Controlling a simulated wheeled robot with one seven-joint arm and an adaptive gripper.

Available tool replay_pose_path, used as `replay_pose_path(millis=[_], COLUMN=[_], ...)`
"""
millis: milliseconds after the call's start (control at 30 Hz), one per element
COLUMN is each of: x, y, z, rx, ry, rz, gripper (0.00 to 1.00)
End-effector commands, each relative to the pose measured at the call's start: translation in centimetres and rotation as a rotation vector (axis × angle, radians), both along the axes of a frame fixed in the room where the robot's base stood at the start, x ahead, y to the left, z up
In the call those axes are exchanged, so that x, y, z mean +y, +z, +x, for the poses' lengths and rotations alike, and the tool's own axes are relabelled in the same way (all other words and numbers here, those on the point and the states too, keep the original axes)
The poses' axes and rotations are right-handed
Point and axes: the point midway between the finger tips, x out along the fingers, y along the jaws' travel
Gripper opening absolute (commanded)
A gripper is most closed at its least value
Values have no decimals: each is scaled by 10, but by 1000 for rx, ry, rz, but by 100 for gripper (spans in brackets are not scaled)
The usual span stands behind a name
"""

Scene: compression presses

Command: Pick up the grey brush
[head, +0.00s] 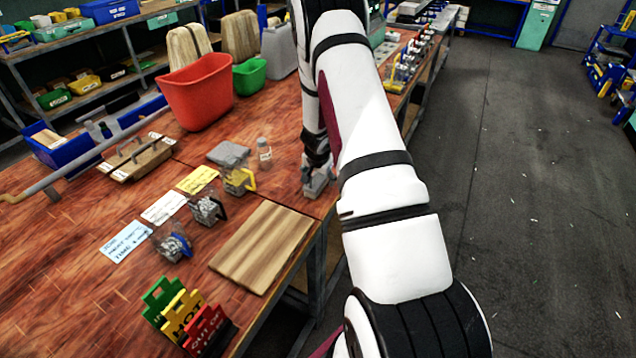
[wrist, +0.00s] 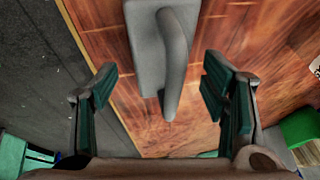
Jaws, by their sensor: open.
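The grey brush (wrist: 145,40) lies on the wooden bench top close to its edge, with its curved handle (wrist: 176,60) facing up. In the wrist view it shows at the top middle, with its upper part cut off by the frame. In the head view the brush (head: 318,186) is partly hidden under my gripper (head: 316,160). My gripper (wrist: 158,88) is open in the wrist view, its two dark green pads apart on either side of the handle's near end. No contact between pads and handle is visible.
A clear bottle (head: 264,150) and a yellow-handled jug (head: 240,178) stand left of my gripper. A wooden board (head: 262,248) lies nearer. A red bin (head: 196,90) and a green bin (head: 249,76) stand farther back. The floor (head: 530,200) right of the bench is open.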

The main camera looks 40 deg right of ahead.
Motion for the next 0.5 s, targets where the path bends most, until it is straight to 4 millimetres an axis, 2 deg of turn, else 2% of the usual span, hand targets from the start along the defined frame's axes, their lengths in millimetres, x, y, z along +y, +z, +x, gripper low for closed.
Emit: replay_pose_path(millis=[167, 433, 467, 500], x=[-5, -6, -6, -6], y=[-16, -18, -18, -18], z=[5, 7, 7, 7], rx=[0, -1, -1, -1], ry=[1, 1, 1, 1], rz=[0, -1, -1, -1], gripper=[67, 67, 65, 56])
